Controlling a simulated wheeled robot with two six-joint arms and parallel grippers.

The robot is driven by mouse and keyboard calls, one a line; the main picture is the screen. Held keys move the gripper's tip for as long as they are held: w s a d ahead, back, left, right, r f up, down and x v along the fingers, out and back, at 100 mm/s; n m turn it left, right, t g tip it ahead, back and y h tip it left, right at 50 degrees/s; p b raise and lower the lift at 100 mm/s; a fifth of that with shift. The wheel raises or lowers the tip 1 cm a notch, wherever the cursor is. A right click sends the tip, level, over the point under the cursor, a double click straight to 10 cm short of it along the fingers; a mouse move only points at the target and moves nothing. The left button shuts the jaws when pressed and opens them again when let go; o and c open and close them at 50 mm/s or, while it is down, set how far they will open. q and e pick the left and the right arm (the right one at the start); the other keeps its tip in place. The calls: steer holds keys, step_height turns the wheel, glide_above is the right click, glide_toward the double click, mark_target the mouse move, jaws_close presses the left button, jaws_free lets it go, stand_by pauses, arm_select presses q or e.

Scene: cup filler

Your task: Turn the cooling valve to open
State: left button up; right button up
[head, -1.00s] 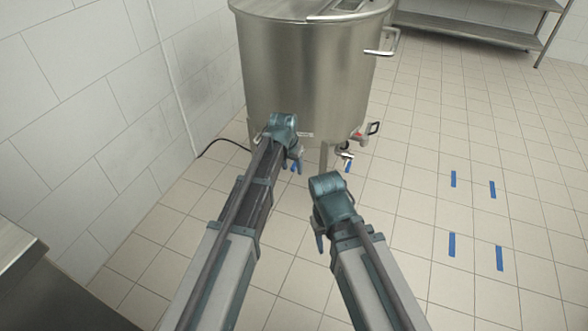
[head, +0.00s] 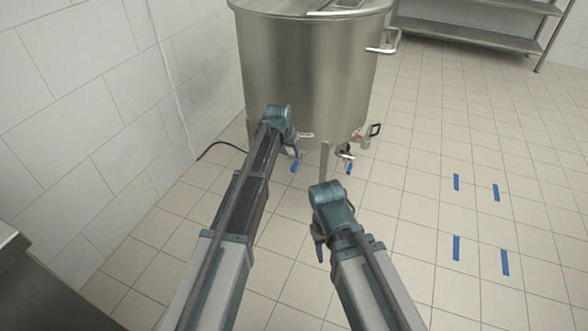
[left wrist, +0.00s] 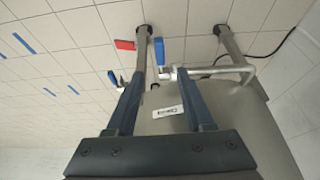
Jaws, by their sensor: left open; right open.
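The steel tank (head: 305,70) stands ahead on legs. A valve with a blue lever (head: 296,166) sits low under its left front, just below my left gripper (head: 292,151). In the left wrist view this blue lever (left wrist: 171,50) hangs on a metal pipe (left wrist: 215,70), just beyond and between the tips of my left gripper (left wrist: 160,72), which is open and looks empty. A small white label (left wrist: 168,111) on the tank shows between the fingers; its text is too small to read surely. My right gripper (head: 319,242) is open, away from the tank.
Another blue lever (head: 348,168) and a red lever (head: 361,133) sit further right under the tank. A tank leg (head: 325,160) stands between the valves. A tiled wall is at left. Blue floor tapes (head: 456,182) mark the open floor at right.

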mark_target(295, 165)
arm_select(q)
steer(key=b+x, duration=0.7)
steer(key=x, duration=0.2)
steer(key=shift+w+f+b, duration=0.15)
steer(key=shift+f+b, duration=0.05)
steer(key=shift+b, duration=0.1)
steer(key=shift+c, duration=0.3)
jaws_close()
steer(key=shift+r, duration=0.1)
stand_by(0.7)
